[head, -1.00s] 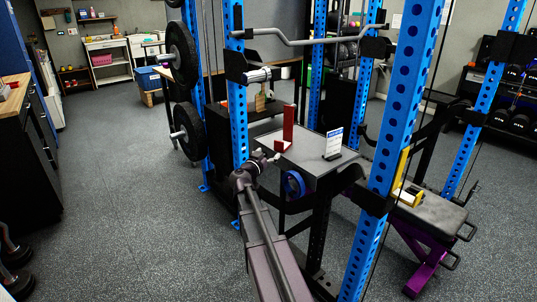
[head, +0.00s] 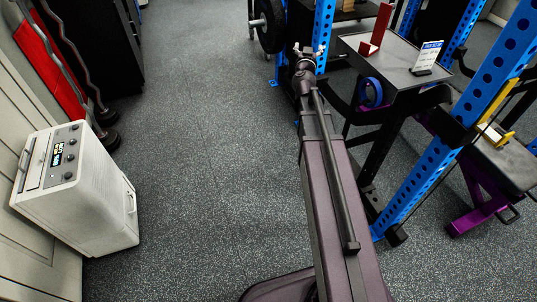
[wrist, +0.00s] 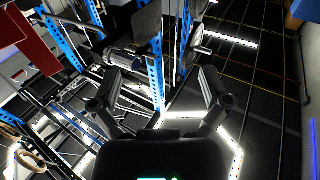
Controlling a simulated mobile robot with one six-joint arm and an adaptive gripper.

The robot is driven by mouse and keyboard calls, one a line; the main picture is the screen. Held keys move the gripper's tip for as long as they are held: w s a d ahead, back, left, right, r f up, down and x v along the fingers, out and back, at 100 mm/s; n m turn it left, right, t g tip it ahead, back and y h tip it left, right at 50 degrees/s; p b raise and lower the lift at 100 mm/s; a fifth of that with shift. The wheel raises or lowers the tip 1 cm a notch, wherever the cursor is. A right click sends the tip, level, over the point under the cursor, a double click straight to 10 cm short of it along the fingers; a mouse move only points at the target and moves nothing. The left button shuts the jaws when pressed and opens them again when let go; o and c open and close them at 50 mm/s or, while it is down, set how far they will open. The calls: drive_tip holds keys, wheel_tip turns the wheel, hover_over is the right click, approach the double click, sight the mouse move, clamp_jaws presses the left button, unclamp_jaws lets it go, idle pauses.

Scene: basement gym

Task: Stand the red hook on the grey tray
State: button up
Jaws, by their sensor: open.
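The red hook (head: 382,25), a tall L-shaped piece with a short foot, stands upright on a flat grey top at the upper right of the head view. This top appears to be the grey tray (head: 392,58); no other tray shows clearly. Part of a red piece, likely the hook (wrist: 30,40), is cut off at the upper left of the wrist view. My gripper (head: 308,50) is left of the hook and apart from it. In the wrist view, its two fingers (wrist: 158,85) are wide apart with nothing between them.
A white and blue card (head: 427,57) stands on the grey top's right side. A blue ring (head: 371,92) is below its front edge. Blue rack posts (head: 440,160) surround the top. A white cabinet (head: 85,190) stands left. The floor between is clear.

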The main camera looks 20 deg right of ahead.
drive_tip(key=s+a+f+n+g+y, duration=0.35)
drive_tip(key=a+f+y, duration=0.25)
drive_tip(key=a, duration=0.4)
drive_tip(key=s+a+f+n+g+y, duration=0.35)
drive_tip(key=a+f+y, duration=0.25)
drive_tip(key=a, duration=0.5)
drive_tip(key=s+f+g+h, duration=0.1)
drive_tip(key=s+f+g, duration=0.1)
drive_tip(key=s, duration=0.4)
drive_tip(key=s+f+m+g+h, duration=0.1)
drive_tip(key=s+f+g, duration=0.2)
drive_tip(key=s, duration=0.4)
drive_tip(key=s+a+f+g+h, duration=0.1)
drive_tip(key=s+f+g, duration=0.2)
drive_tip(key=s+g, duration=0.2)
drive_tip(key=shift+s+f+m+h, duration=0.2)
drive_tip(key=shift+s+m+h, duration=0.15)
drive_tip(key=shift+s, duration=0.35)
drive_tip(key=shift+a, duration=0.1)
drive_tip(key=c, duration=0.6)
drive_tip(key=shift+o, duration=0.2)
